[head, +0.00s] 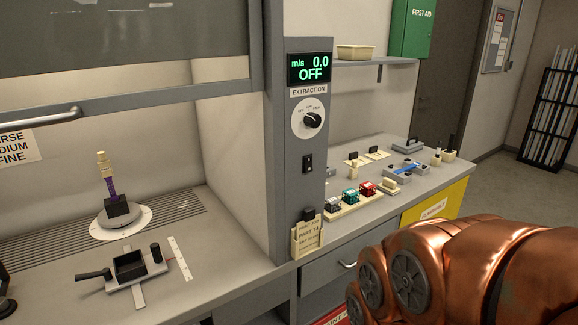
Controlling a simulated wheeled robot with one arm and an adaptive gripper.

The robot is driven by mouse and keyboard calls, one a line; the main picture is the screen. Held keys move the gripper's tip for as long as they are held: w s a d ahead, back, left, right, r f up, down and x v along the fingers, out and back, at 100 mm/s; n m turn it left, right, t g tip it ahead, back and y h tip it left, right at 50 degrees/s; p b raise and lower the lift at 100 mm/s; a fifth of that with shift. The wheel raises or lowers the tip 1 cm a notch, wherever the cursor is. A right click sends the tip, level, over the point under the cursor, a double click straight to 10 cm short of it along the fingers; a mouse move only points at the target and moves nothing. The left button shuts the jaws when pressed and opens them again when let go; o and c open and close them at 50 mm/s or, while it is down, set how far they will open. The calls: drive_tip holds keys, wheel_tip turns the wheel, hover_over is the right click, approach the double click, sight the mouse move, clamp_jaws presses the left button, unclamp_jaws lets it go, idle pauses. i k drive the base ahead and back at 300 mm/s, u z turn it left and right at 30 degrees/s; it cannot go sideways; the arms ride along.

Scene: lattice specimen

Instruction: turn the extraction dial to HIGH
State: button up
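The extraction dial (313,120) is a black knob on a round white plate, set on the grey post (282,180) of the fume cupboard. The marks around it are too small to read surely. A label reading EXTRACTION (309,91) sits above it. The display (309,68) above that reads "m/s 0.0 OFF" in green. My copper-coloured arm fills the lower right, apart from the dial. My gripper is not in view.
A black switch (308,163) and a card holder (308,236) are lower on the post. The right bench (420,184) carries small coloured items and trays. The raised sash with its handle (40,118) is at left. Space before the dial is clear.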

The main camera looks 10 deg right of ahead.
sight(313, 120)
drive_tip(key=z, duration=2)
drive_tip(key=i, duration=1.75)
drive_tip(key=u, duration=3.2)
